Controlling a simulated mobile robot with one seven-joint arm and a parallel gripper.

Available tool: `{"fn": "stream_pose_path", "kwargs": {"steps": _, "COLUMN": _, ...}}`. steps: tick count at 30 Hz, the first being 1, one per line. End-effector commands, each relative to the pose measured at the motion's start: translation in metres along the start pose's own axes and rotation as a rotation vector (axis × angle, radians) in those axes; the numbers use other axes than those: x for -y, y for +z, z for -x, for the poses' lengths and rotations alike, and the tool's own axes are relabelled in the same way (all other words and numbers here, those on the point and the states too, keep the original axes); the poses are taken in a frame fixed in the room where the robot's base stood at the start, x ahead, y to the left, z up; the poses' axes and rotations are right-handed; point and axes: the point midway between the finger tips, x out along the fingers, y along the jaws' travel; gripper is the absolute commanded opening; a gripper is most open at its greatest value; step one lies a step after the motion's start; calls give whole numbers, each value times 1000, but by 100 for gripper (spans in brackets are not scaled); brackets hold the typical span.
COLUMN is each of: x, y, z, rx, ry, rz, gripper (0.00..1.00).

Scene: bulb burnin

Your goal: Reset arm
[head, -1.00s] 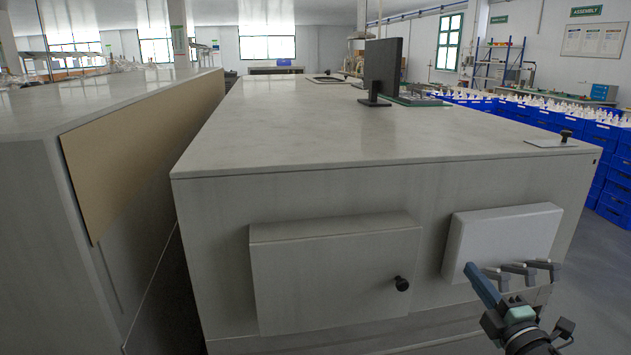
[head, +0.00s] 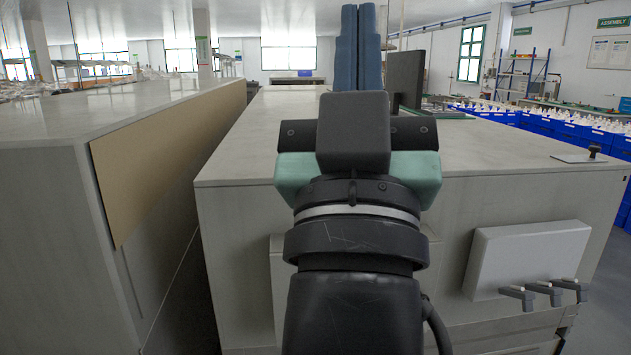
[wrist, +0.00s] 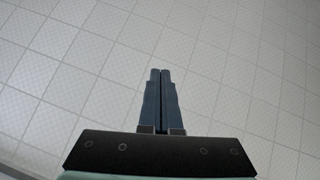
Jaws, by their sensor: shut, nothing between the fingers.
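My gripper (head: 358,10) is raised upright in the middle of the head view, in front of the large grey cabinet. Its two long blue fingers point up and lie together, with nothing between them. The wrist view also shows my gripper (wrist: 160,72) with its fingers side by side, against a tiled surface that fills the background. My arm and wrist hide the middle of the cabinet's front and part of its top.
The grey cabinet (head: 480,165) carries a dark monitor (head: 405,78) and a small black knob on a plate (head: 592,153). A white box (head: 525,258) and several grey handles (head: 545,290) project from its front. Another grey unit (head: 60,130) stands left. Blue crates (head: 590,140) stand right.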

Motion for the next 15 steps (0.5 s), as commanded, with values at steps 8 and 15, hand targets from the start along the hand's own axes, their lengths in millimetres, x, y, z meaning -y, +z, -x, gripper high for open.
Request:
{"fn": "stream_pose_path", "kwargs": {"steps": 8, "x": 18, "y": -73, "z": 9, "rx": -11, "ry": -74, "rz": -168, "gripper": 0}}
{"fn": "stream_pose_path", "kwargs": {"steps": 15, "x": 14, "y": -114, "z": -34, "rx": -12, "ry": -73, "rz": -165, "gripper": 0}}
